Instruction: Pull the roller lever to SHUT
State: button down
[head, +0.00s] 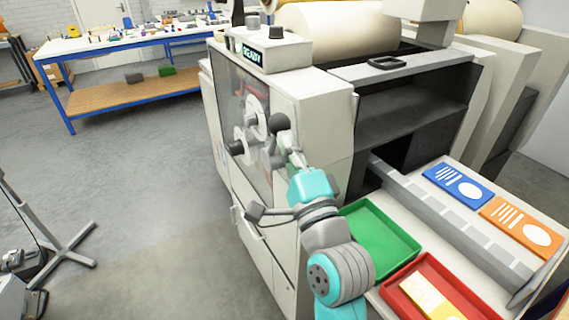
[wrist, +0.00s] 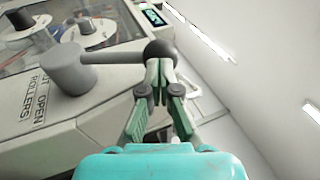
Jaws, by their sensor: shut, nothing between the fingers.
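The roller lever shows in the wrist view as a grey round hub (wrist: 70,70) with a light arm (wrist: 115,52) ending in a dark ball knob (wrist: 160,53). In the head view the dark knob (head: 280,122) stands out from the machine's side. My gripper (wrist: 160,72) is shut and empty, its fingertips just in front of the knob; I cannot tell whether they touch it. It also shows in the head view (head: 295,152).
The machine (head: 325,105) has a display (head: 252,54) reading READY. A green tray (head: 380,240) and a red tray (head: 435,285) lie near my arm. A blue-framed workbench (head: 130,45) stands at the back left. The floor between is clear.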

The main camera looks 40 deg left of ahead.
aim_at(275, 118)
jog(key=a+r+g+h, duration=0.1)
jog(key=w+a+r+g+h, duration=0.1)
jog(key=a, duration=0.1)
jog(key=w+a+r+n+h, duration=0.1)
jog(key=h, duration=0.1)
jog(key=shift+a+r+g, duration=0.25)
jog(key=shift+a+g, duration=0.15)
jog(key=w+a+g+h, duration=0.2)
jog(key=w+a+h, duration=0.1)
jog(key=a, duration=0.4)
jog(key=shift+f+h, duration=0.15)
jog(key=shift+h, duration=0.15)
jog(key=shift+a, duration=0.15)
jog(key=shift+s, duration=0.1)
jog(key=v, duration=1.2)
